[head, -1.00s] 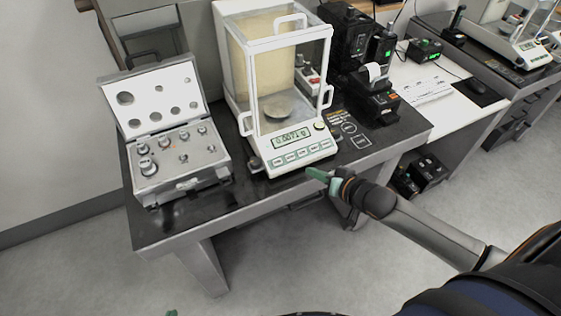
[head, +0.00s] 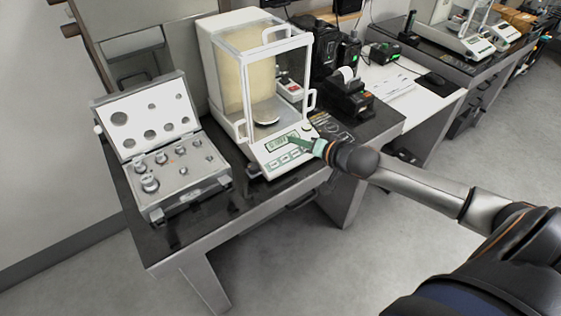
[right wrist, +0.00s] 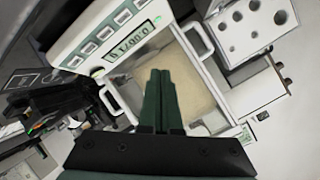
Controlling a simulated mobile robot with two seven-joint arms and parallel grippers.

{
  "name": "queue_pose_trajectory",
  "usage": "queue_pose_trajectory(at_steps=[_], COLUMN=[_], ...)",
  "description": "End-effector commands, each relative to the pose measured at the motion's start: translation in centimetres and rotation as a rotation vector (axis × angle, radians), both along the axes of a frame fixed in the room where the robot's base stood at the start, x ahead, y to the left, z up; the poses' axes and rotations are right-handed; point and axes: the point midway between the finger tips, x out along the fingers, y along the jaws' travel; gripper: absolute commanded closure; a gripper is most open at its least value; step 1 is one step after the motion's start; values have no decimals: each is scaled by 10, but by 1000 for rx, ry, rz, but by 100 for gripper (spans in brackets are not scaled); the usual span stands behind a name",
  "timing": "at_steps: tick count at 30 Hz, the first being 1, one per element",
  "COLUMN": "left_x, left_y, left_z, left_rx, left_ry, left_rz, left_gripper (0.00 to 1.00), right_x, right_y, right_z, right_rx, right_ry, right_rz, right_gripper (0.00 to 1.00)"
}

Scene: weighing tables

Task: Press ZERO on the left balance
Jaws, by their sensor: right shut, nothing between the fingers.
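The left balance (head: 240,85) is a white analytical balance with a glass draft shield, standing on the dark table. Its front panel has a lit display (head: 282,142) and a row of green-marked buttons (head: 283,162). My right gripper (head: 297,140) is shut and empty, its green fingertips over the right part of the panel, hiding some buttons. In the right wrist view the shut fingers (right wrist: 160,85) point toward the balance, with the display (right wrist: 130,45) and buttons (right wrist: 98,34) beyond them to the upper left. Button labels are too small to read. Contact cannot be told. My left gripper is not in view.
An open weight case (head: 165,160) with several metal weights stands left of the balance. A black printer (head: 350,98) and other dark devices stand to its right. The dark tabletop (head: 215,225) is bare along its front edge. Another balance (head: 465,38) is at the far right.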

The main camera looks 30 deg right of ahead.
Motion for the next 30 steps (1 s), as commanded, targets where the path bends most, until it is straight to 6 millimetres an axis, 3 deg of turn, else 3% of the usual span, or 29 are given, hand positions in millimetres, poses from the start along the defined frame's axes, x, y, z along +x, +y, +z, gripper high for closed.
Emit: queue_pose_trajectory(at_steps=[16,23,30], left_x=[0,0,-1], left_y=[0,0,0], left_z=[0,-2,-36], left_rx=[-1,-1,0], left_ry=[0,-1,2], left_rz=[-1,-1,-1], left_gripper=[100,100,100], right_x=[3,13,25], right_y=[-1,0,1], right_z=[-4,-32,-65], right_rx=[3,2,2], right_ry=[0,0,-3], right_rz=[-4,-2,-2], right_gripper=[100,100,100])
